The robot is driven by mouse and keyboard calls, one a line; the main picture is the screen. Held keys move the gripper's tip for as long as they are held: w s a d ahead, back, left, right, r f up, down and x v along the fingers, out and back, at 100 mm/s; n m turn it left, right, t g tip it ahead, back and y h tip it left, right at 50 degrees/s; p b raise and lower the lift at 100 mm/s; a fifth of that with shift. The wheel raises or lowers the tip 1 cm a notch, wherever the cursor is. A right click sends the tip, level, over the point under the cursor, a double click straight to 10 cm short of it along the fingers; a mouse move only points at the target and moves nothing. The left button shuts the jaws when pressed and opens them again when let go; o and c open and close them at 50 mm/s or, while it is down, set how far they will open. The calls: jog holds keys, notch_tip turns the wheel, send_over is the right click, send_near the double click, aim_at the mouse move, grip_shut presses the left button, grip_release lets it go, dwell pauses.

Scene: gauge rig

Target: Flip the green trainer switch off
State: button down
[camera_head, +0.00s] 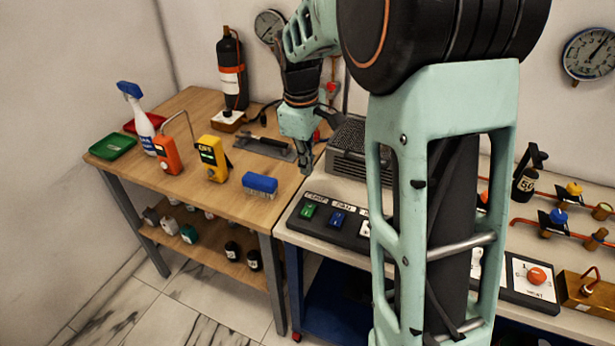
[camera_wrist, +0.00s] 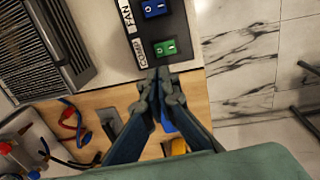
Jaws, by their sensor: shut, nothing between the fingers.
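The green switch (camera_head: 308,211) sits at the left end of a dark switch panel (camera_head: 295,222) on the white bench, under a label. My gripper (camera_head: 305,170) is shut and empty, pointing down above and behind the panel. In the wrist view my gripper (camera_wrist: 160,78) appears apart from the switch. I cannot tell the rocker's position.
A grey vented box (camera_head: 347,165) stands behind the panel. My arm hides the panel's right part.

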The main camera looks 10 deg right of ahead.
aim_at(310, 206)
jog(key=f, duration=0.4)
jog(key=w+f, duration=0.1)
jog(key=f, duration=0.3)
jog(key=d+f, duration=0.1)
jog(key=f, duration=0.3)
jog(key=shift+w+f, duration=0.15)
jog(key=shift+f, duration=0.15)
jog(key=shift+w+d+f, duration=0.1)
jog(key=shift+w+f, duration=0.05)
jog(key=shift+f, duration=0.3)
jog(key=shift+r, duration=0.15)
